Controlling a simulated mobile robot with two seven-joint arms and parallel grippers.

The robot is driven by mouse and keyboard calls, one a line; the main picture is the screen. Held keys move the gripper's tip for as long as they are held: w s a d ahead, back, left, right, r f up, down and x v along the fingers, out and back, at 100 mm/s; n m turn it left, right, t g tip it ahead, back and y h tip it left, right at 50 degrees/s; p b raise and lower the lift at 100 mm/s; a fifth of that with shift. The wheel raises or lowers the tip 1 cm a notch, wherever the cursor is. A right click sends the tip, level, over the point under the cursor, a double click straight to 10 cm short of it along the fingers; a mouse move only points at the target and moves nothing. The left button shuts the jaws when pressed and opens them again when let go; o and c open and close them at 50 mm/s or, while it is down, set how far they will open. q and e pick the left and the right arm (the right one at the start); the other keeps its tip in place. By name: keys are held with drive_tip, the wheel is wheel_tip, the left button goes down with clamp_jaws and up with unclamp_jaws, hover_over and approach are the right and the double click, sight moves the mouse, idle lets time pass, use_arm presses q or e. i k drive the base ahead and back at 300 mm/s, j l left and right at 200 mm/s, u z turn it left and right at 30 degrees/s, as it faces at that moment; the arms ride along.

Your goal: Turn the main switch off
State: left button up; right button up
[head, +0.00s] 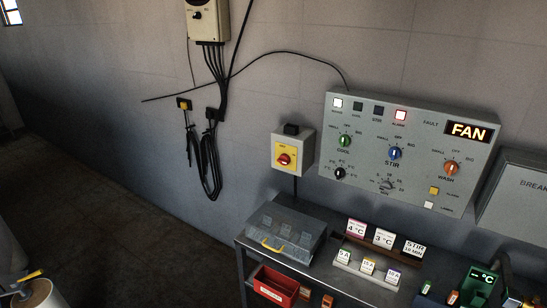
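The main switch looks to be the grey wall box with a yellow plate (291,147) and a red rotary knob (284,159), left of the control panel. The knob appears turned partly sideways, but it is too small to read its position. Neither of my grippers shows in the head view, and nothing touches the switch.
The grey control panel (408,205) has several knobs and a lit FAN display (468,131). Below stands a dark bench (330,277) with a clear-lidded box (285,228), a red bin (275,286) and cards. A breaker box (520,200) is at right.

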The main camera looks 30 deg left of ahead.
sight(285, 160)
drive_tip(key=i+j, duration=0.1)
drive_tip(key=j, duration=0.55)
drive_tip(key=i+j, duration=0.1)
drive_tip(key=j, duration=0.55)
drive_tip(key=i+j, duration=0.15)
drive_tip(key=j, duration=0.5)
drive_tip(key=i+j, duration=0.1)
drive_tip(key=j, duration=0.55)
drive_tip(key=i+j, duration=0.1)
drive_tip(key=j, duration=0.55)
drive_tip(key=z, duration=0.05)
